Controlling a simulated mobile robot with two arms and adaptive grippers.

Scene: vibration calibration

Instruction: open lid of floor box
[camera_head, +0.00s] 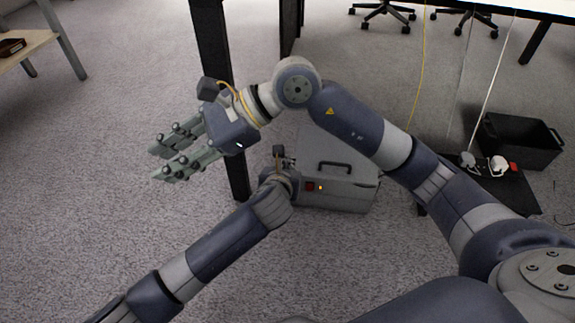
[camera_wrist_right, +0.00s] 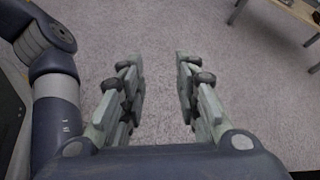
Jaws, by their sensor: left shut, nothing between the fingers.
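The floor box (camera_head: 345,196) is a grey case on the carpet under the table, with a red switch and small orange light on its front. Its lid (camera_head: 350,150) looks closed and has a black handle (camera_head: 335,166) on top. My left gripper (camera_head: 283,164) is at the box's left front corner, left of the handle; it is shut and empty, its fingers mostly hidden by its own wrist. My right gripper (camera_head: 183,154) is open and empty, left of the box and above the floor. Its spread fingers also show in the right wrist view (camera_wrist_right: 159,60).
A black table leg (camera_head: 222,90) stands just left of the box. A black crate (camera_head: 521,142) and a dark mat (camera_head: 510,190) with small white items lie to the right. Cables hang between. A wooden bench (camera_head: 22,42) is at far left. The carpet at left is clear.

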